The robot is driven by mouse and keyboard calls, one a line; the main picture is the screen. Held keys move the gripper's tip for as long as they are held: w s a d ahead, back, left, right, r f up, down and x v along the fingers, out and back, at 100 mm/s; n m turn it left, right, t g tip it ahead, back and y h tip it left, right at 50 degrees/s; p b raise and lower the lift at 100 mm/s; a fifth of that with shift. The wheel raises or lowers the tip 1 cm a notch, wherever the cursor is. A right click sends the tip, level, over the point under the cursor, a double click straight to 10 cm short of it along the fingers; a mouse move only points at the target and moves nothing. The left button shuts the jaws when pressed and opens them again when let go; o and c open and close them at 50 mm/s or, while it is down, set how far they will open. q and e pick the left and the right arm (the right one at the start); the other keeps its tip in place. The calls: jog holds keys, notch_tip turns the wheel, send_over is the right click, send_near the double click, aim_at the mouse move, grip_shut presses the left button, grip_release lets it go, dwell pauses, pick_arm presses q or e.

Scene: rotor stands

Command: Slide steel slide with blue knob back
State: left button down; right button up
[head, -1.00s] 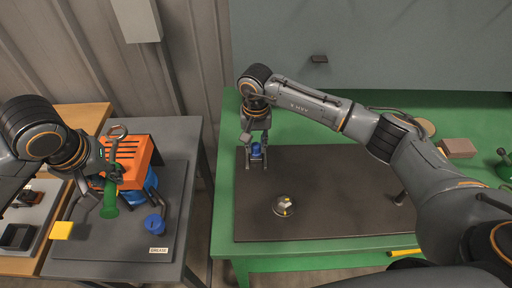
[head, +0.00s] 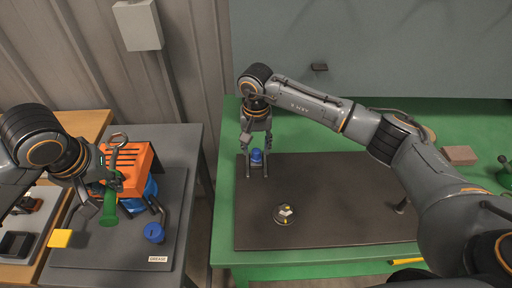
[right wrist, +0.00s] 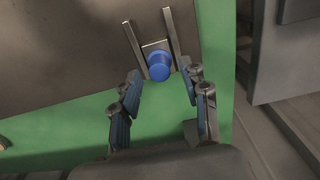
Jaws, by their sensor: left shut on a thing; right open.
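The steel slide with blue knob (head: 256,156) sits at the far left corner of the dark mat on the green table. In the right wrist view its blue knob (right wrist: 160,67) stands on a small steel plate between two parallel steel rails (right wrist: 172,38). My right gripper (head: 257,170) is open over it. In the right wrist view its fingers (right wrist: 164,86) are on either side of the knob, with a visible gap to it. My left gripper (head: 109,192) is shut on a green-handled tool (head: 109,211) with a ring at its top, at the left table.
A small round metal piece (head: 284,214) lies on the dark mat (head: 335,225). A gap separates the two tables.

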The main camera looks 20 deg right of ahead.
aim_at(256, 151)
pick_arm(q)
jog(key=shift+r+p, duration=0.75)
jog(key=shift+r, duration=0.15)
pick_arm(e)
jog(key=shift+r, duration=2.65)
pick_arm(q)
jog(key=shift+s, duration=0.1)
pick_arm(e)
jog(key=shift+s+f, duration=0.1)
